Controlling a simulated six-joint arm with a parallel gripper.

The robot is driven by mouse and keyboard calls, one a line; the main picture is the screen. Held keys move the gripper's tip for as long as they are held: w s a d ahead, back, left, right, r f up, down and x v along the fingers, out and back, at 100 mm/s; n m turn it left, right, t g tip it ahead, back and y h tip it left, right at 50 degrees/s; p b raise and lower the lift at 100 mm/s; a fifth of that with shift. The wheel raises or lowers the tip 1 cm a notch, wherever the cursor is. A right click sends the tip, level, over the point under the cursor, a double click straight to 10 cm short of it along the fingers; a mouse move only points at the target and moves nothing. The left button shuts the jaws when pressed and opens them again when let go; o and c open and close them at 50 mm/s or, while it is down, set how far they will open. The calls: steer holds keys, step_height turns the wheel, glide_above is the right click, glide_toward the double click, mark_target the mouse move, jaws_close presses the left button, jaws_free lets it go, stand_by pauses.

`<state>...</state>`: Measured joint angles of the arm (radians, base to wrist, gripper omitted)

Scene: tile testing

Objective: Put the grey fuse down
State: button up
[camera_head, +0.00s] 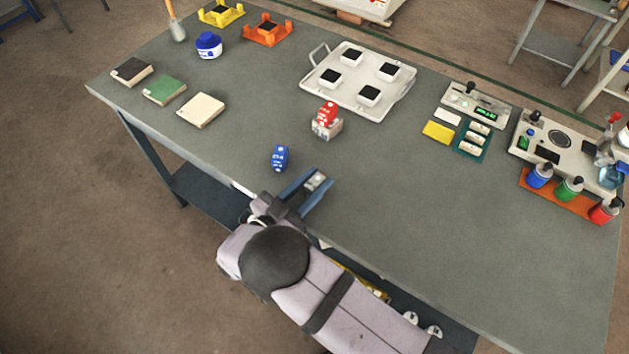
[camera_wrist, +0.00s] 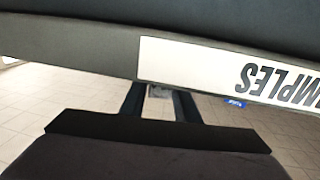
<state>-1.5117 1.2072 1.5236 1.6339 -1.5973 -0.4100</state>
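The grey fuse (camera_head: 317,181) is a small pale grey block between the blue fingertips of my gripper (camera_head: 313,184), at the near edge of the workbench (camera_head: 420,200). My gripper looks shut on it. In the wrist view the grey fuse (camera_wrist: 160,91) shows small between the two fingers of my gripper (camera_wrist: 160,98). Its underside and its exact height against the bench top cannot be told. A blue fuse-like block (camera_head: 279,157) is just beyond and left of my gripper. A red block (camera_head: 327,111) rests on a whitish block (camera_head: 327,129) farther back.
A white tray (camera_head: 338,101) with several dark-topped pads stands at the back. Three flat tiles, including a green one (camera_head: 165,90), lie at the left. Instruments (camera_head: 475,104) and bottles (camera_head: 570,188) stand at the right. Bench space right of my gripper is clear.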

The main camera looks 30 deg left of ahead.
mark_target(310, 192)
steer(key=shift+o, duration=0.9)
steer(key=shift+r, duration=0.1)
steer(key=s+b, duration=0.1)
steer(key=s, duration=0.1)
steer(key=s+b, duration=0.1)
steer(key=s, duration=0.1)
steer(key=s+b, duration=0.1)
steer(key=s, duration=0.1)
steer(key=shift+s+a+f, duration=0.15)
steer(key=shift+s+f, duration=0.15)
steer(key=shift+f, duration=0.05)
steer(key=shift+o, duration=0.4)
steer(key=shift+s, duration=0.4)
steer(key=shift+r, duration=0.1)
